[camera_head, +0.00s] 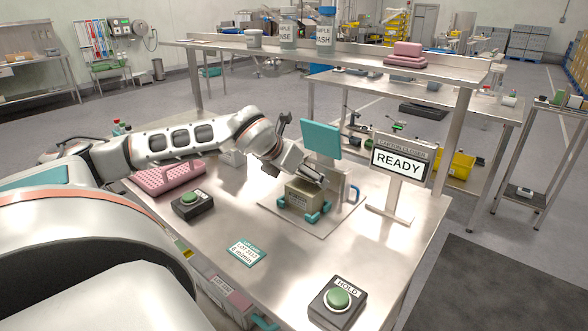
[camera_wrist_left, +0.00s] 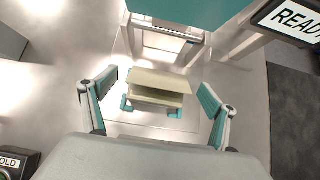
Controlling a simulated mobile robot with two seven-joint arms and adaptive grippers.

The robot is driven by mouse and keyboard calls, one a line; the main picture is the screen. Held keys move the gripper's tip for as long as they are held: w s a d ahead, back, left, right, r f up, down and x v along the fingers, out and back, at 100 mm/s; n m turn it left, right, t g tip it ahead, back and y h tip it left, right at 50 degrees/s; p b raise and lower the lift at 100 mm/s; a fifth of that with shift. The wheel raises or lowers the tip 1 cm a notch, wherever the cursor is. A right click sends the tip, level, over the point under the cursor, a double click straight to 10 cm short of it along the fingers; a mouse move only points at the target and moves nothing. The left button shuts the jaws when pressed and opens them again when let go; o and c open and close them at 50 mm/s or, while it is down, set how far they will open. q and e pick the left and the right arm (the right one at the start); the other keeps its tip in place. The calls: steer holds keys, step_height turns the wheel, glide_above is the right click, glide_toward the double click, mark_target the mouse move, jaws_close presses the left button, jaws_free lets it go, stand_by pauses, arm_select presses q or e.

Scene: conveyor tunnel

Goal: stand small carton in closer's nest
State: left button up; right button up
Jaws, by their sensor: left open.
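The small tan carton (camera_head: 303,195) stands upright on the carton closer's base plate (camera_head: 268,206), among the teal corner pieces of the nest (camera_head: 312,217). In the left wrist view the carton (camera_wrist_left: 158,88) has its top flaps visible, with a dark gap along the near side. Teal nest corners (camera_wrist_left: 175,113) show beside its foot. My left gripper (camera_head: 312,174) is above the carton. In the left wrist view its two teal-padded fingers (camera_wrist_left: 157,82) are spread wide, one on each side of the carton and apart from it. My right gripper is not in view.
The closer's teal plate (camera_head: 320,139) rises behind the nest. A READY sign (camera_head: 398,163) stands to its right. A pink crate (camera_head: 165,180), a green-button box (camera_head: 192,205), a teal card (camera_head: 247,251) and a HOLD button (camera_head: 337,299) are on the table. A raised shelf (camera_head: 350,63) runs behind.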

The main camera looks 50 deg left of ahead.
arm_select(q)
steer(key=v, duration=0.6)
stand_by(0.3)
steer(key=shift+s, duration=0.15)
stand_by(0.5)
